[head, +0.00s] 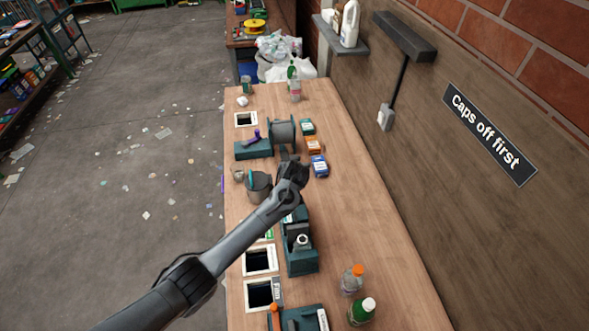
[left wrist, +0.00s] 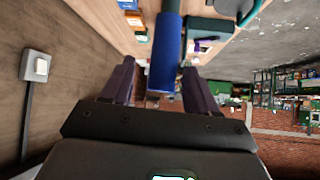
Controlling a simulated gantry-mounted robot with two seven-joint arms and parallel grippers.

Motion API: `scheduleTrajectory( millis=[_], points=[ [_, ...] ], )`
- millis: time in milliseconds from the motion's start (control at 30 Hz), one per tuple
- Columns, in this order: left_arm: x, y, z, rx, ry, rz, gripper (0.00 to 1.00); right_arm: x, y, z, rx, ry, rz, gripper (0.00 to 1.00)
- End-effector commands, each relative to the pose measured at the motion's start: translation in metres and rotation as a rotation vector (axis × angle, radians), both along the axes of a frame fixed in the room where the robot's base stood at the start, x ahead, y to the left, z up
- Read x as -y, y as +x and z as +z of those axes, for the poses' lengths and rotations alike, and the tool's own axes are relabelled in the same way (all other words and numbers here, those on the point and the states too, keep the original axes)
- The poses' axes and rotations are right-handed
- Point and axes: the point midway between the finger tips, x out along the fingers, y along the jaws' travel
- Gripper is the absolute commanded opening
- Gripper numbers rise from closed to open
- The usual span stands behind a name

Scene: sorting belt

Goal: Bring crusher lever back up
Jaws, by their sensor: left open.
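In the left wrist view a thick blue handle (left wrist: 165,55), which looks like the crusher lever's grip, runs between the two dark fingers of my left gripper (left wrist: 160,85). The gripper is open, and a gap shows on each side of the handle. In the head view my left gripper (head: 294,168) is over the middle of the bench, beside a grey drum machine (head: 283,134). My gripper and wrist hide the blue handle there, so its tilt cannot be told. My right gripper is in neither view.
A teal base with a purple lever (head: 253,137) stands left of the drum. Small boxes (head: 313,146) stand to its right. A grey cup (head: 258,187) is close to my arm. Bottles (head: 352,279) stand at the near end. The bench's right strip (head: 355,215) is clear.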

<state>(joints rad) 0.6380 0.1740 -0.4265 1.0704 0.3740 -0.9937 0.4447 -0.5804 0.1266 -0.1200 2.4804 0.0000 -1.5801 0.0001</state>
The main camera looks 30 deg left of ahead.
Motion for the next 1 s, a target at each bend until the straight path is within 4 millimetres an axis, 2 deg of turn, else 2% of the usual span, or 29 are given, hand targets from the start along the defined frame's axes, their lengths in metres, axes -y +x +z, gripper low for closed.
scheduleTrajectory(
  millis=[400,600,1000],
  points=[
    [0.018,-0.036,0.036,-0.001,0.003,-0.003,0.59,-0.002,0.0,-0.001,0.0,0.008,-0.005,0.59],
    [0.022,-0.043,0.043,-0.003,-0.001,-0.002,0.59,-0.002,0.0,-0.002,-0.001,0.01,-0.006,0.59],
    [0.022,-0.044,0.044,-0.003,0.0,-0.003,0.59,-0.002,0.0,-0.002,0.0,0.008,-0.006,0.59]
  ],
)
